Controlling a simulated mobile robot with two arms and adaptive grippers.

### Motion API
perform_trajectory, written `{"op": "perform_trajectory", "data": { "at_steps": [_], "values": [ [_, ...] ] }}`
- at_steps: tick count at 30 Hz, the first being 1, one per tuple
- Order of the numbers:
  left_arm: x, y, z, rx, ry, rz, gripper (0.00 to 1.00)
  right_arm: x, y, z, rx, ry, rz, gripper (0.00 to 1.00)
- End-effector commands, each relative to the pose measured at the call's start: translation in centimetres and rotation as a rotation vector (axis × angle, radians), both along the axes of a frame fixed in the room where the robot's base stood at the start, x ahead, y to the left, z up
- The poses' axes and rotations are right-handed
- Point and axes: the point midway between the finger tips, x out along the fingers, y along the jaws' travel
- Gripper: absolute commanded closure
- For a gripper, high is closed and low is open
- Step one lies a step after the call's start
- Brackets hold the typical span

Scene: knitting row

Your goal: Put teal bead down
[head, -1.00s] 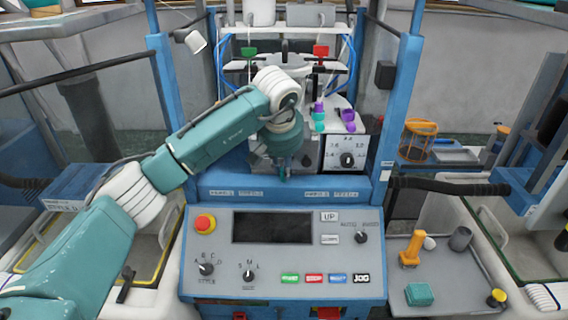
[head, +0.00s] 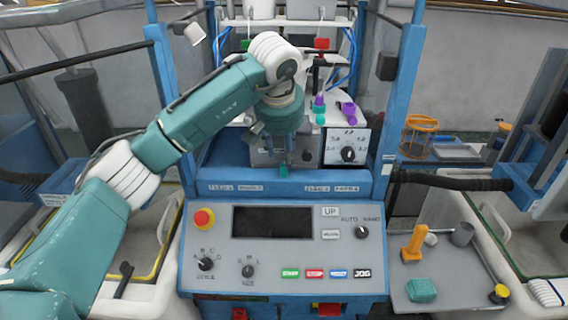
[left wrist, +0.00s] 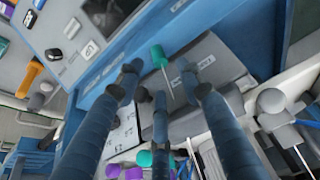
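The teal bead (head: 284,171), with a thin pale stem, rests at the back edge of the blue ledge (head: 225,188) above the control panel. In the left wrist view the bead (left wrist: 158,55) lies just past my fingertips, by the blue ledge and a grey labelled surface (left wrist: 215,62). My left gripper (head: 282,152) is just above and behind the bead in the head view. My right gripper is in neither view.
Purple and teal pegs (head: 319,108) stand on the white-topped unit with a dial (head: 348,154). The control panel (head: 340,275) is in front. A grey tray (head: 450,300) at right holds an orange tool (head: 414,243), a teal sponge (head: 421,290) and a grey cup (head: 462,234).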

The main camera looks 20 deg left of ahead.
Motion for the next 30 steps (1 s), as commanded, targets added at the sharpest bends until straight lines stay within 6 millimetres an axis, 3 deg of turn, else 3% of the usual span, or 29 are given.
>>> {"op": "perform_trajectory", "data": {
  "at_steps": [6, 12, 30],
  "values": [
    [-1.7, -0.3, 4.1, 0.001, -0.005, -0.001, 0.63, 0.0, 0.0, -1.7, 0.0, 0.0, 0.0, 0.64],
    [-2.6, -0.4, 6.3, 0.001, -0.001, 0.0, 0.63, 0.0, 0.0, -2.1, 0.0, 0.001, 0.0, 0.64],
    [-2.8, -0.5, 6.7, 0.0, 0.001, 0.0, 0.63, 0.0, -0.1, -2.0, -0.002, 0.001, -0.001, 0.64]
  ]
}}
